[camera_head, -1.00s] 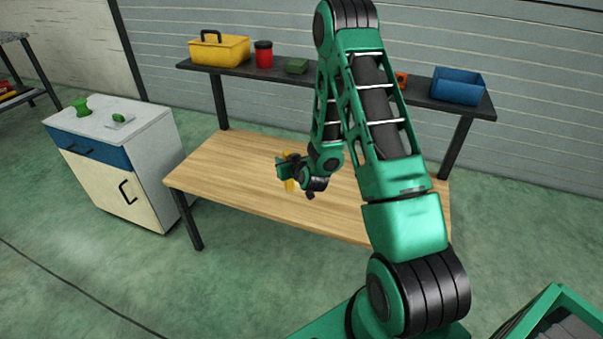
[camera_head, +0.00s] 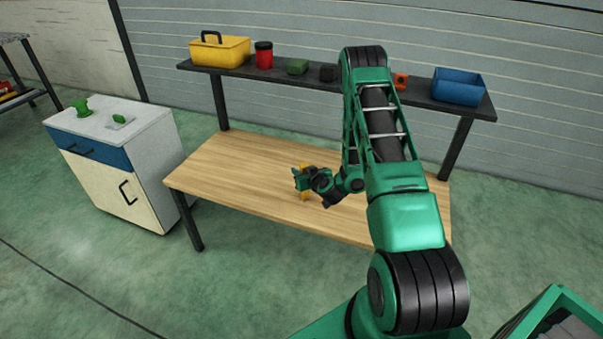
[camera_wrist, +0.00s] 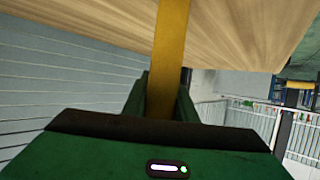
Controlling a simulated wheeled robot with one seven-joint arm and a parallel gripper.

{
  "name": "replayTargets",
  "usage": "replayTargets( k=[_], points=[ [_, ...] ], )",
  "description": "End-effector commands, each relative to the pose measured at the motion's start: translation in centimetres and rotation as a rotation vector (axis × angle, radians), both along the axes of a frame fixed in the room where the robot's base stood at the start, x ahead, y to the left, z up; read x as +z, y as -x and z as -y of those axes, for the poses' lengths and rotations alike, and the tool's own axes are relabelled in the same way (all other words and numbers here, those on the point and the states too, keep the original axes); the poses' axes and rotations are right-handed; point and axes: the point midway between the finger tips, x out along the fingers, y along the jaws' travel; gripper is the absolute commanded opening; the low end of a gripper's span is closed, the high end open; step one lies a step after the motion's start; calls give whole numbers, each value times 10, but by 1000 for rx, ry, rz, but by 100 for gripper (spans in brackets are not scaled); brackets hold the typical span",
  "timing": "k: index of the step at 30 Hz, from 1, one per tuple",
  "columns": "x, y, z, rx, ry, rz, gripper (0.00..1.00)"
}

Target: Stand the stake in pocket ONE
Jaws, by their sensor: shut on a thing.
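My gripper (camera_head: 300,180) is shut on a yellow stake (camera_head: 305,195) over the middle of the wooden workbench. Only short parts of the stake show beside the gripper in the head view. In the wrist view the stake (camera_wrist: 170,50) is a flat yellow bar between the two green fingers (camera_wrist: 161,95), running out past the top edge of the picture. I cannot tell whether the stake touches the bench top. No pocket or marking for pocket ONE can be made out in either view.
The wooden workbench (camera_head: 240,175) is bare on its left. A dark shelf (camera_head: 275,75) behind it holds a yellow toolbox (camera_head: 220,52), a red can (camera_head: 264,56), a blue bin (camera_head: 458,86) and small blocks. A white cabinet (camera_head: 110,175) stands to the left.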

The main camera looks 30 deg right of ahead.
Motion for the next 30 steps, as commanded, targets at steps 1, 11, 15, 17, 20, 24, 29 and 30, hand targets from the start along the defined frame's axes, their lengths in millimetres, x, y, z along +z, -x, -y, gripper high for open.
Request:
replayTargets(
  k=[1, 11, 15, 17, 20, 24, 29, 30],
  points=[
    [-2, 0, 0, 0, -1, 0, 0],
    [-3, 0, 0, -1, 0, 1, 0],
    [-4, 0, 0, -1, -1, 0, 44],
    [-4, 0, 0, -1, -1, 0, 44],
    [-4, 0, 0, -1, -1, 0, 44],
    [-3, 0, 0, -1, 0, 1, 44],
    [0, 8, 0, -2, -3, -2, 44],
    [1, 11, 0, -3, -2, -3, 44]
  ],
)
